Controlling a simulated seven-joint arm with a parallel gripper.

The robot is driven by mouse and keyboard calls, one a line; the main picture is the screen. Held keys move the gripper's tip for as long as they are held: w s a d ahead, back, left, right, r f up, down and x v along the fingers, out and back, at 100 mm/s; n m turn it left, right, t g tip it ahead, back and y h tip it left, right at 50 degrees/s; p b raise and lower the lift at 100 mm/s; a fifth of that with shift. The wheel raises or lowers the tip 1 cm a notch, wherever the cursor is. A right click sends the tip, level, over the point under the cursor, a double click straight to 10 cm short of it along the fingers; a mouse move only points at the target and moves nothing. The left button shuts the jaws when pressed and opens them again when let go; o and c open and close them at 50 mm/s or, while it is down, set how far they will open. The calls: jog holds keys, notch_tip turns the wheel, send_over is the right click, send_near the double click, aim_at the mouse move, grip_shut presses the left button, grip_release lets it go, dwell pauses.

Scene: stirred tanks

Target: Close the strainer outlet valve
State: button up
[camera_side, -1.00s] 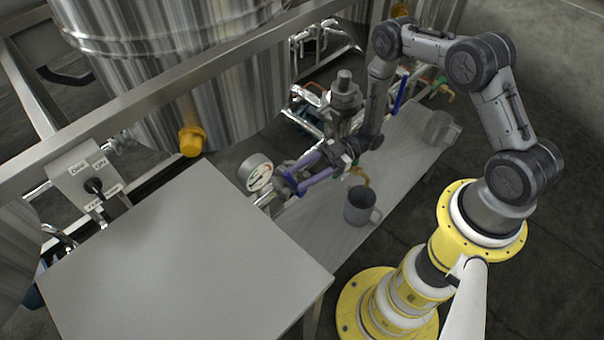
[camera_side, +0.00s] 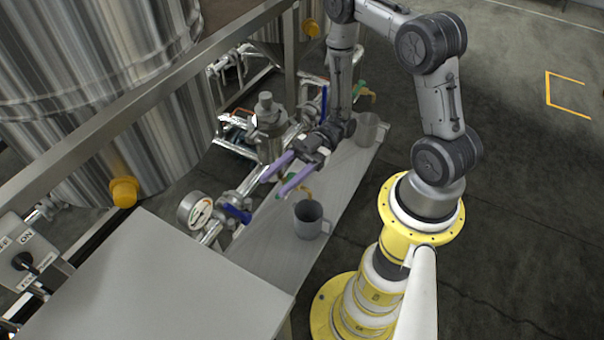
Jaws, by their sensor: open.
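My gripper (camera_side: 273,188) has two purple fingers, spread apart with nothing between them. It hovers over the pipe line beside the grey bench. A blue valve handle (camera_side: 237,213) sits on the pipe just right of the pressure gauge, lower left of my fingertips and apart from them. The strainer (camera_side: 268,125), a metal body with a capped top, stands behind my gripper. Another blue handle (camera_side: 324,101) stands near upright on the pipework right of the strainer, partly beside my arm. No label shows which handle is the strainer outlet valve.
A pressure gauge (camera_side: 195,210) stands left of the near blue handle. A grey mug (camera_side: 309,220) and a metal cup (camera_side: 367,130) stand on the bench (camera_side: 262,243). A yellow-handled tap sits below my fingers. Steel tanks and a frame rail bound the left.

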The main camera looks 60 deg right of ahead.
jog(key=s, duration=0.1)
jog(key=s+d+r, duration=0.1)
jog(key=s, duration=0.1)
jog(key=s+r, duration=0.1)
jog(key=shift+s+d, duration=0.2)
jog(key=shift+d, duration=0.05)
